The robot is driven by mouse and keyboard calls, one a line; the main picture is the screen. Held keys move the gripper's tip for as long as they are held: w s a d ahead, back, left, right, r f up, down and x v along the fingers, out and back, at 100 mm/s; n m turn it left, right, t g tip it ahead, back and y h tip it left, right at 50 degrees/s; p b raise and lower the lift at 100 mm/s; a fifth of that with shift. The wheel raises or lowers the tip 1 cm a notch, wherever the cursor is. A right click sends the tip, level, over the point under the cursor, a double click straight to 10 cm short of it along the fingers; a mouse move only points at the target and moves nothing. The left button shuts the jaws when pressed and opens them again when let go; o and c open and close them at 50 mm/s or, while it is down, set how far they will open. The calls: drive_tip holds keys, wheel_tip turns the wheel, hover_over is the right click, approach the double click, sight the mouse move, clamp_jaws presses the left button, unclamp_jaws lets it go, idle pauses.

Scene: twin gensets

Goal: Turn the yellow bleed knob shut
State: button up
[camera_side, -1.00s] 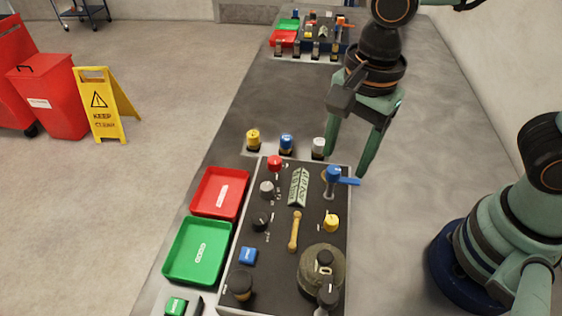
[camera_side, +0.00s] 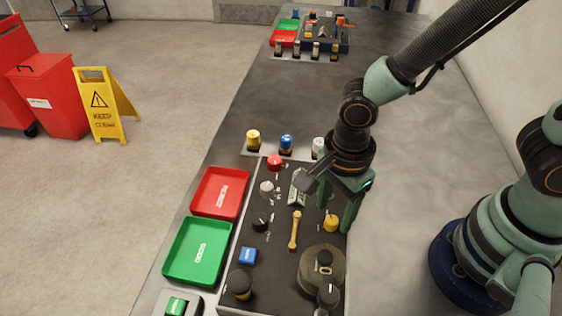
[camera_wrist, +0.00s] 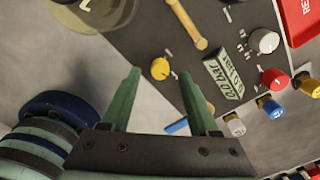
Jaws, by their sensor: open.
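The yellow bleed knob (camera_side: 331,223) sits on the right part of the dark panel (camera_side: 275,235) in the side view. In the wrist view the yellow knob (camera_wrist: 160,68) lies just beyond and between the fingertips. My gripper (camera_side: 336,212) is open and empty, pointing down over the panel's right side, close to the knob; it also shows in the wrist view (camera_wrist: 160,72). Whether a finger touches the knob cannot be told. My gripper hides the blue-handled valve in the side view; part of its blue handle (camera_wrist: 177,126) shows in the wrist view.
A yellow lever (camera_side: 295,231) and a round olive cap (camera_side: 322,268) are close to the knob. A display block (camera_side: 297,188) stands behind. A red tray (camera_side: 220,194) and green tray (camera_side: 198,250) lie left. The bench to the right (camera_side: 400,210) is clear.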

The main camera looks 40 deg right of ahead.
drive_tip(key=shift+f, duration=1)
drive_tip(key=shift+c, duration=0.3)
clamp_jaws()
